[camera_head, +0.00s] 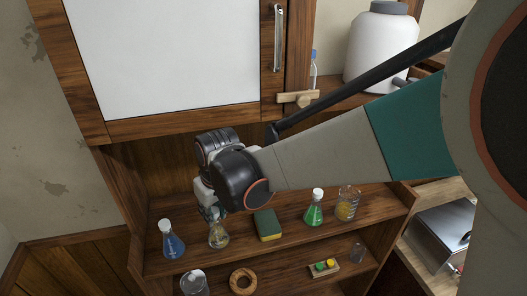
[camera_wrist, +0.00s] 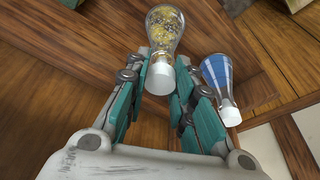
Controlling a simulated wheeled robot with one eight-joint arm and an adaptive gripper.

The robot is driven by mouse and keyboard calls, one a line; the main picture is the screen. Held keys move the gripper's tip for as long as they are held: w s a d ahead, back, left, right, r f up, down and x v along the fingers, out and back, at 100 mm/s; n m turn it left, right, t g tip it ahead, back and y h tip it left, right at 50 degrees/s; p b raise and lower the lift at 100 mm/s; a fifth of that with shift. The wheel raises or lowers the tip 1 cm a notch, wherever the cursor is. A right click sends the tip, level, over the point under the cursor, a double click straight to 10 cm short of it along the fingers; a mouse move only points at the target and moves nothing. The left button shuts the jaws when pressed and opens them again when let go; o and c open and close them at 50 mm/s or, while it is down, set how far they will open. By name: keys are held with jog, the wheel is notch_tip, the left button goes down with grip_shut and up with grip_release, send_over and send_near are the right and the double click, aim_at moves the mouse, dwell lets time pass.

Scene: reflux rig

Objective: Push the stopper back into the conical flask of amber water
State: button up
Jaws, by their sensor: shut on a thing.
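The conical flask of amber water (camera_head: 219,238) stands on the upper shelf, directly below my gripper (camera_head: 213,212). In the wrist view the flask (camera_wrist: 166,28) shows yellow, speckled contents. The white stopper (camera_wrist: 160,78) sits at the flask's mouth, between the teal fingertips of my gripper (camera_wrist: 168,74). My gripper is shut on the stopper. I cannot tell how deep the stopper sits in the neck. In the head view my gripper hides the stopper and the top of the flask.
A stoppered blue flask (camera_head: 172,242) stands close on the left; it also shows in the wrist view (camera_wrist: 219,82). Right of my gripper are a sponge (camera_head: 267,225), a stoppered green flask (camera_head: 314,209) and an amber beaker (camera_head: 347,204). A cork ring (camera_head: 243,281) lies on the shelf below.

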jog(key=shift+s+f+b, duration=0.15)
jog(key=shift+f+b, duration=0.25)
jog(key=shift+f, duration=0.05)
dwell(0.5)
jog(key=o, duration=0.8)
jog(key=shift+r, duration=0.1)
